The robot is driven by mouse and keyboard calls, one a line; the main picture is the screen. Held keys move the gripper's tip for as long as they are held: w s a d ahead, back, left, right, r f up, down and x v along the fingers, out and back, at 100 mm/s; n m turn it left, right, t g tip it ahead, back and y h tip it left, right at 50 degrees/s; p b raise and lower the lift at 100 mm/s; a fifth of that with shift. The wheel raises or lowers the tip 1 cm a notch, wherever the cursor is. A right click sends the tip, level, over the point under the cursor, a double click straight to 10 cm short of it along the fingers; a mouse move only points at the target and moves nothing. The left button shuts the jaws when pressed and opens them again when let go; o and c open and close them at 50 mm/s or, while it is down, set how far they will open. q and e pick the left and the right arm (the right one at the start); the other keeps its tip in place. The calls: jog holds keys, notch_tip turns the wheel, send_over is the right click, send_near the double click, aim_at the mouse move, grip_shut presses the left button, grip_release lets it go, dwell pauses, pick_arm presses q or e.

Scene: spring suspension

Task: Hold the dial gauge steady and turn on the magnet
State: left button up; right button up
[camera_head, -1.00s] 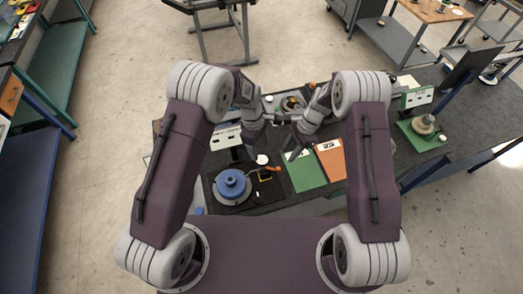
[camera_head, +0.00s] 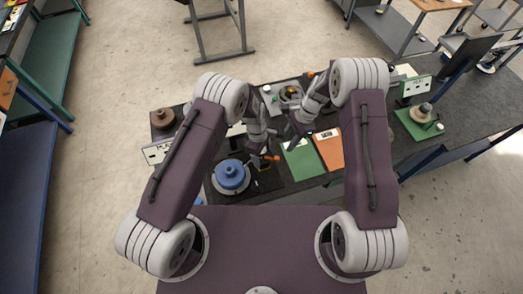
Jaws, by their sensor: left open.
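A small assembly with an orange part (camera_head: 271,157) stands on the dark mat just right of the blue round piece (camera_head: 231,175). It may be the dial gauge and its magnet base, but it is too small to tell. My left gripper (camera_head: 256,150) is open, directly above and beside that assembly, and hides part of it. I cannot tell whether they touch. The magnet's switch cannot be made out.
A green panel (camera_head: 301,160) and an orange panel (camera_head: 330,150) lie right of the assembly. A round metal part (camera_head: 291,94) lies behind the arms. A brown round piece (camera_head: 162,118) is at the left. A green stand (camera_head: 420,120) is at the far right.

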pick_arm(q)
grip_shut()
pick_arm(e)
jog(key=c, duration=0.3)
jog(key=shift+s+d+m, duration=0.15)
jog(key=shift+s+m, duration=0.1)
jog(key=shift+m, duration=0.45)
grip_shut()
jog(key=s+d+m+t+y, duration=0.1)
jog(key=s+d+m+t, duration=0.1)
jog(key=m, duration=1.5)
jog(key=s+d+m+t+y, duration=0.2)
jog(key=s+d+m, duration=0.2)
jog(key=m, duration=1.3)
jog(key=s, duration=0.3)
jog(key=shift+d+f, duration=0.3)
jog(key=shift+f, duration=0.05)
